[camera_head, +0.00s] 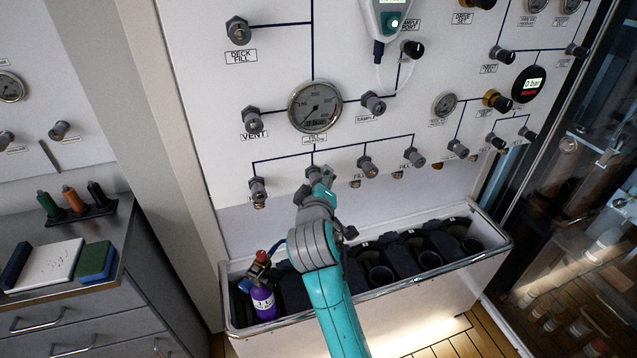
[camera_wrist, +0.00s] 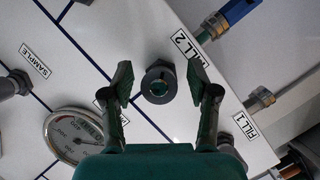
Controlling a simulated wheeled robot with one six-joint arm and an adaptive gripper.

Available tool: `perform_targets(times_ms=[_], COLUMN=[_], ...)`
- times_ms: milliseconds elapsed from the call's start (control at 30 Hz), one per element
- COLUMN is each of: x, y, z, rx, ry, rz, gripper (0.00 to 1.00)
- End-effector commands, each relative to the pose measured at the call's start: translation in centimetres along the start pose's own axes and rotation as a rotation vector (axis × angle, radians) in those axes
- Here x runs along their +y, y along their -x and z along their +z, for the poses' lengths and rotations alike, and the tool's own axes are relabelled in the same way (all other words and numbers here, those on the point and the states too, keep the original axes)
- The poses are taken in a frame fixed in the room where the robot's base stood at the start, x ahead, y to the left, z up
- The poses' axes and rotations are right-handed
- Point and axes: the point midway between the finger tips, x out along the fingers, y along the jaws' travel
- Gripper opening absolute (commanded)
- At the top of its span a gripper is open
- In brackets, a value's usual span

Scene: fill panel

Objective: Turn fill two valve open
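The fill two valve is a grey round knob (camera_wrist: 158,84) with a dark centre, beside the FILL 2 label (camera_wrist: 188,46) in the wrist view. My gripper (camera_wrist: 160,78) is open, with one dark finger on each side of the knob and visible gaps between. In the head view my gripper (camera_head: 322,178) is at the panel's lower row of valves, over the fill two position. It hides most of that knob and its label. How deep the fingers reach around the knob cannot be told.
Neighbouring grey valves stand left (camera_head: 257,188) and right (camera_head: 367,166) in the same row. A pressure gauge (camera_head: 315,106) is above. Below is a white trough (camera_head: 400,283) with dark holders and a purple bottle (camera_head: 263,302). A drawer bench (camera_head: 85,310) stands left.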

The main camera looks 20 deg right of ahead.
Motion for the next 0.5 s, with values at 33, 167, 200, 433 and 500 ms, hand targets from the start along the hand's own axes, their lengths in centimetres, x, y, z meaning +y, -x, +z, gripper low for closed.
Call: perform_targets(times_ms=[33,167,200,433,500], x=[0.0,0.0,0.0,0.0,-0.1], y=[0.0,0.1,0.3,3.4,4.8], z=[-0.1,-0.1,-0.1,-0.1,-0.2], rx=[0.001,0.002,0.003,0.005,0.005], ry=[0.0,-0.001,-0.001,-0.001,0.0], rz=[0.0,0.001,0.001,-0.001,0.0], gripper=[0.59,0.59,0.59,0.59,0.59])
